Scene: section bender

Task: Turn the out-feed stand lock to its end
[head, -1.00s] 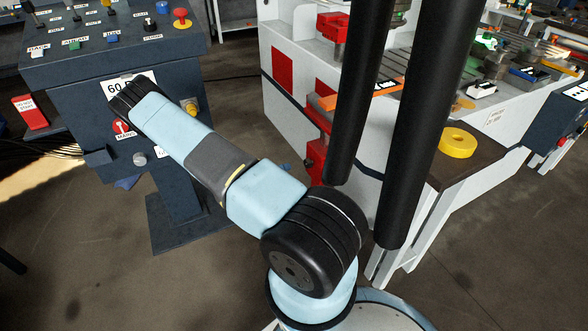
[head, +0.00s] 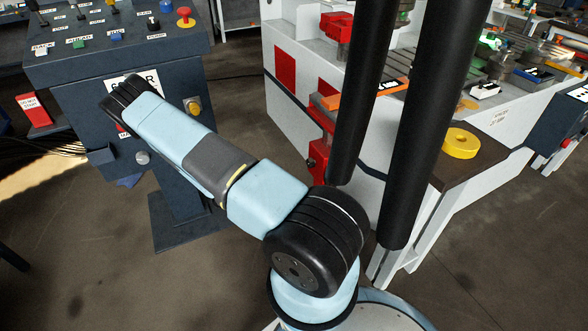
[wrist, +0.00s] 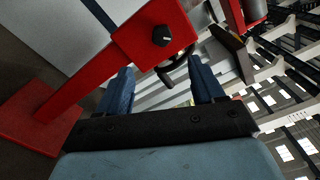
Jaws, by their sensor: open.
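In the wrist view, a black round knob (wrist: 161,35) with a white mark sits on the face of a red stand (wrist: 128,42); it looks like the out-feed stand lock. The red post slants down left to a red foot plate (wrist: 28,112). My gripper (wrist: 163,78) is open, its two blue fingers apart with nothing held between them. The knob shows beyond the fingertips, roughly in line with the gap. A dark curved part (wrist: 178,70) shows near the right finger; whether they touch, I cannot tell. My gripper is hidden in the head view.
In the head view, a dark control console (head: 110,55) stands behind my arm. A white machine (head: 290,85) with red parts and a yellow ring (head: 460,143) stands right. Open floor (head: 90,260) lies at the lower left.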

